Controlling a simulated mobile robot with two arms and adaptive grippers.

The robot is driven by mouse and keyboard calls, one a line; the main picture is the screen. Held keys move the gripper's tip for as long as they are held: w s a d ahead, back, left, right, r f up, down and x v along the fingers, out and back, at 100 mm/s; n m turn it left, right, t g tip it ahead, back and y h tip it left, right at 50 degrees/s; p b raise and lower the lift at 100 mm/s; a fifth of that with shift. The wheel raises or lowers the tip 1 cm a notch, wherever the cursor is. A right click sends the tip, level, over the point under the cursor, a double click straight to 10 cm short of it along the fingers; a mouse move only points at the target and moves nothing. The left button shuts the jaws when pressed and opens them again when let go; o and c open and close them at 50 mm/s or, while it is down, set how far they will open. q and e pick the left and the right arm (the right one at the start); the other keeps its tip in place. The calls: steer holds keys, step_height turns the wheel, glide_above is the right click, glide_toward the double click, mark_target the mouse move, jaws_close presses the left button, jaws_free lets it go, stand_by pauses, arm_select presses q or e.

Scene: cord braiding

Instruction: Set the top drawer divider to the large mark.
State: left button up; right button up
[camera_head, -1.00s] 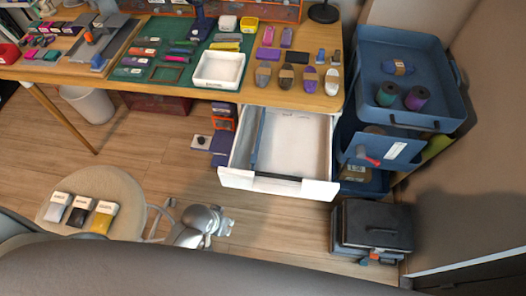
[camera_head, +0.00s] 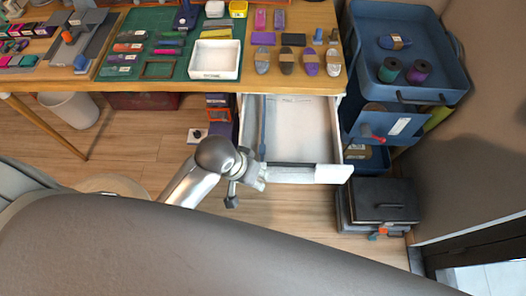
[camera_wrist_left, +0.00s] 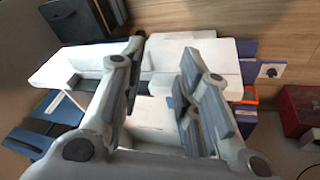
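The top drawer (camera_head: 300,130) is pulled out below the table, white and empty except for a thin blue-grey divider (camera_head: 262,125) near its left side. The drawer front (camera_head: 330,174) also shows in the wrist view (camera_wrist_left: 225,62). My left gripper (camera_head: 252,176) is at the left part of the drawer front, near the divider's near end. In the wrist view my left gripper (camera_wrist_left: 162,62) has its two fingers apart over the white drawer, with nothing seen held between them. The size marks are too small to read. My right gripper is not in view.
A blue cart (camera_head: 400,85) with spools stands right of the drawer. Dark cases (camera_head: 380,205) lie below it. The tabletop (camera_head: 270,80) above the drawer carries a white tray (camera_head: 215,60) and several small items. Open floor (camera_head: 150,150) lies left of the drawer.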

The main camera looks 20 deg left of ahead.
mark_target(262, 151)
arm_select(q)
steer(key=shift+n+g, duration=0.5)
steer(key=shift+g, duration=0.2)
steer(key=w+d, duration=0.2)
steer(key=w, duration=0.1)
steer(key=w+d+r, duration=0.1)
steer(key=w, duration=0.1)
steer(key=shift+w+r, duration=0.1)
steer(key=shift+w, duration=0.15)
steer(key=w+a+n, duration=0.1)
steer(key=w, duration=0.1)
steer(key=w+a+n+g+y, duration=0.1)
steer(key=w+a+r+n+y, duration=0.1)
steer(key=w+a, duration=0.1)
steer(key=shift+w+a, duration=0.1)
steer(key=shift+w, duration=0.25)
steer(key=shift+a+f, duration=0.1)
steer(key=shift+f, duration=0.35)
step_height(262, 151, down, 10)
steer(key=shift+r+b, duration=0.15)
steer(key=shift+b, duration=0.7)
jaws_close()
